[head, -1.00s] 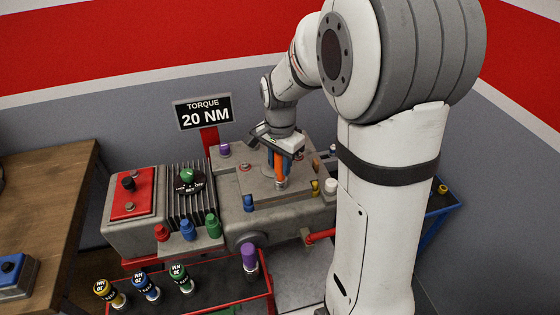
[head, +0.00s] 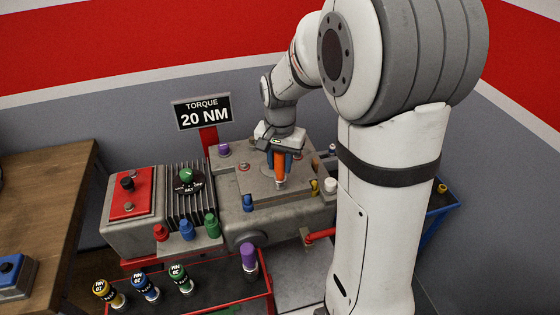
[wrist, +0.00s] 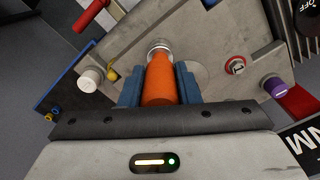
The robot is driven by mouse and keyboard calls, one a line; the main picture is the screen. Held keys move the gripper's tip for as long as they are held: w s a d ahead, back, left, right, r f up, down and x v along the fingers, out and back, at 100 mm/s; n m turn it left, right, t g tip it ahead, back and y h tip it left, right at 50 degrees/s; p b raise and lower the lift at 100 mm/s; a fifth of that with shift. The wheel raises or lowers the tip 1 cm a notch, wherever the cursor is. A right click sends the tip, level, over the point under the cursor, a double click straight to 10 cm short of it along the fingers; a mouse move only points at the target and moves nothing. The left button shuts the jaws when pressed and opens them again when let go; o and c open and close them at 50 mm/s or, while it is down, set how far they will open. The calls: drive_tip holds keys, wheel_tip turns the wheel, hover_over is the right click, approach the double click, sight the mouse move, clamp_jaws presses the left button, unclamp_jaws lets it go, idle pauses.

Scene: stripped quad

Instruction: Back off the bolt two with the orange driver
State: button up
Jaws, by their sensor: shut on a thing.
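The orange driver (head: 280,170) stands upright over the top plate (head: 262,192) of the grey machine, its metal end down. My gripper (head: 281,160) is shut on it; in the wrist view the orange body (wrist: 160,82) sits between the blue fingers (wrist: 158,85). The driver's metal collar (wrist: 158,47) is at the plate, and any bolt under it is hidden. A red-ringed bolt head (head: 244,167) shows left of the driver, also in the wrist view (wrist: 236,65). I cannot tell which bolt is bolt two.
Blue (head: 248,203), purple (head: 224,150), yellow (head: 315,187) and white (head: 330,185) caps stand around the plate. A red-edged tray (head: 215,290) in front holds several coloured drivers. A "TORQUE 20 NM" sign (head: 203,112) stands behind. A wooden bench (head: 45,190) is at left.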

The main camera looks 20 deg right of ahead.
drive_tip(key=shift+n, duration=1.2)
drive_tip(key=shift+n, duration=1.2)
drive_tip(key=shift+r, duration=0.15)
drive_tip(key=shift+r+p, duration=0.45)
drive_tip(key=shift+r, duration=0.15)
drive_tip(key=shift+m, duration=2.4)
drive_tip(key=shift+a+m, duration=0.1)
drive_tip(key=shift+m, duration=2.2)
